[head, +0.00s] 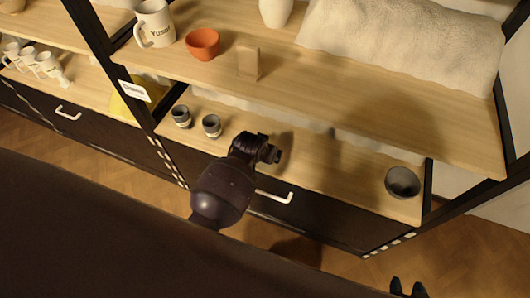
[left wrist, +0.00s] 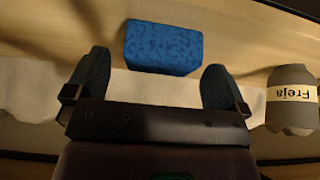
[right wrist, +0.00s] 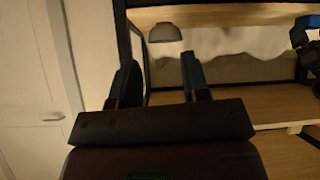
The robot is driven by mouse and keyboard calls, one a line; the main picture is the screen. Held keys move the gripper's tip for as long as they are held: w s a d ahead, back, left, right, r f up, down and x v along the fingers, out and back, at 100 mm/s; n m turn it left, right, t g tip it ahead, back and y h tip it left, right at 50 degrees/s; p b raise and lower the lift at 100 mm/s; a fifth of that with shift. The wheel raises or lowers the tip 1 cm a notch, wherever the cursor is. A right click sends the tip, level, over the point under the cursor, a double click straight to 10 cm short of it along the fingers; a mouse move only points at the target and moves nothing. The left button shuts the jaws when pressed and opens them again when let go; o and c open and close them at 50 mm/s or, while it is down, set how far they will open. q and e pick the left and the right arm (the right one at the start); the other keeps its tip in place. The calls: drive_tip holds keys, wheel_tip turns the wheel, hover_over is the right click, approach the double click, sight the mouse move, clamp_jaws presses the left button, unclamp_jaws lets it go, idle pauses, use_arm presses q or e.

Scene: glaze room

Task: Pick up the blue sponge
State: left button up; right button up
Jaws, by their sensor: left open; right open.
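The blue sponge (left wrist: 162,47) is a block lying on a wooden shelf, seen in the left wrist view. My left gripper (left wrist: 156,62) is open, with a finger toward each side of the sponge's near edge. The sponge looks just ahead of the fingers, not gripped; I cannot tell whether anything touches. In the head view my left arm reaches in under the upper shelf board, and its gripper and the sponge are hidden. My right gripper (head: 410,288) is open and empty at the bottom right, away from the shelf; it also shows in the right wrist view (right wrist: 158,62).
A grey cup labelled Freja (left wrist: 292,100) stands close beside the left gripper. Small grey cups (head: 211,126) and a dark bowl (head: 402,183) stand on the lower shelf. The upper board (head: 340,105) overhangs it, bearing a mug (head: 155,24), an orange bowl (head: 203,44) and a towel (head: 400,45).

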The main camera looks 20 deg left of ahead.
use_arm(q)
drive_tip(key=shift+w+f, duration=0.25)
drive_tip(key=shift+f, duration=0.65)
drive_tip(key=shift+w+f, duration=0.15)
drive_tip(key=shift+r, duration=0.2)
drive_tip(key=c, duration=0.9)
use_arm(e)
drive_tip(key=shift+w+d+f, duration=0.1)
drive_tip(key=shift+w+f, duration=0.05)
drive_tip(key=shift+w, duration=0.05)
